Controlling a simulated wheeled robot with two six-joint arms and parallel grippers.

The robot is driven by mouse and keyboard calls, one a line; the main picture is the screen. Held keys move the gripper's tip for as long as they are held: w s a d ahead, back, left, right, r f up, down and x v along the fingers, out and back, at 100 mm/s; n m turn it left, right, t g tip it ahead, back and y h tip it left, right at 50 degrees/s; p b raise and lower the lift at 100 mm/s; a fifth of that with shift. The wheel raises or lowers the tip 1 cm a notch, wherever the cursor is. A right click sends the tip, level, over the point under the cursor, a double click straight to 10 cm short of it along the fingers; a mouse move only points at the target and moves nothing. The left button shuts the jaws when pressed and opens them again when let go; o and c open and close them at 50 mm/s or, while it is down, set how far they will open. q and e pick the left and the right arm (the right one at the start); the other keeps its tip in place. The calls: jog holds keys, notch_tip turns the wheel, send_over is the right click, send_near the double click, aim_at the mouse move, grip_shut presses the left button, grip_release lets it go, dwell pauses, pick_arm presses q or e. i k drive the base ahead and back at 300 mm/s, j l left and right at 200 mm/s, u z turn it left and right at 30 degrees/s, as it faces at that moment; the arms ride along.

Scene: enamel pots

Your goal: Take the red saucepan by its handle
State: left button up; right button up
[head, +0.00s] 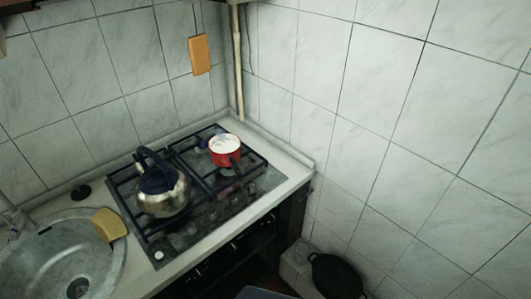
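The red saucepan (223,158) stands upright on the right part of the gas hob. Its inside is white. Its dark handle (234,163) points toward the viewer and slightly right. Neither of my grippers shows in the head view, so nothing is seen touching the saucepan.
A steel kettle (162,191) with a dark handle stands on the hob (211,217), left of the saucepan. A metal sink (45,262) with a yellow sponge (109,225) lies further left. Tiled walls (390,90) close the corner behind. A black pan (337,277) sits low at the right.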

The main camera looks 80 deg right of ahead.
aim_at(232, 153)
jog(key=z, duration=2.25)
jog(key=l, duration=0.15)
jog(key=j, duration=0.15)
